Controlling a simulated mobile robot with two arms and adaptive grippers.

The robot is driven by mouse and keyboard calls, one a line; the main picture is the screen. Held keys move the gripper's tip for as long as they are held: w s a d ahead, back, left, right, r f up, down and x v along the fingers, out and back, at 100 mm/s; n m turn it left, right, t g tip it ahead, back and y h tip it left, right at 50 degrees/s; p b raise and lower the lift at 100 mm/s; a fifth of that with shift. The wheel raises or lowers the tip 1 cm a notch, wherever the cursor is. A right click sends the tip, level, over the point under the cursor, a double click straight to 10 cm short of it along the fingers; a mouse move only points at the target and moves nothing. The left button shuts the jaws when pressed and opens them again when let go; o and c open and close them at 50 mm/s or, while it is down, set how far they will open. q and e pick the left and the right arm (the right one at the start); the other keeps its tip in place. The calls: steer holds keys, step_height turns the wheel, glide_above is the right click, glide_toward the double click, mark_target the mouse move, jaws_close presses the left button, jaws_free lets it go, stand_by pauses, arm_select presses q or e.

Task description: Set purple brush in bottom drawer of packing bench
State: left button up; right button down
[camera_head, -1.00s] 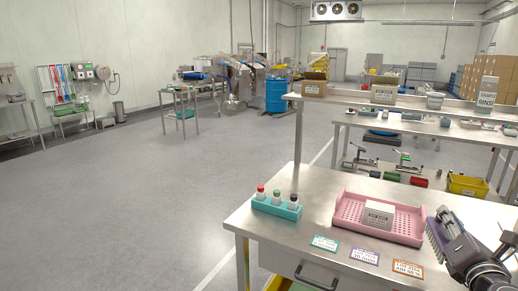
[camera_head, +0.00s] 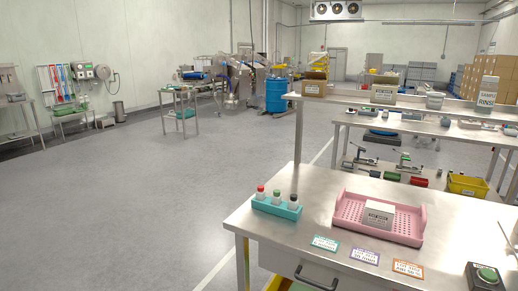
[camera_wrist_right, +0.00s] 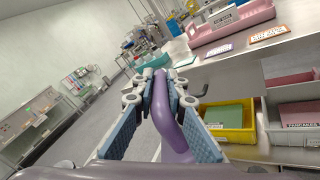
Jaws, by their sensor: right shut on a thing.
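The purple brush shows in the right wrist view as a smooth curved purple handle (camera_wrist_right: 172,125). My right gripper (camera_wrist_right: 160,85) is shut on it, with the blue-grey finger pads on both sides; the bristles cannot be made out. The packing bench (camera_head: 310,222) stands at the right in the head view, with a drawer handle (camera_head: 318,279) on its front below the top. The lower drawers are cut off there. My right gripper is outside the head view and appears beside the bench front, below the top. My left gripper is in neither view.
A yellow bin (camera_wrist_right: 232,134) sits under the top in the wrist view. Floor left of the bench is clear.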

steer(key=shift+d+f, duration=0.1)
steer(key=shift+d, duration=0.45)
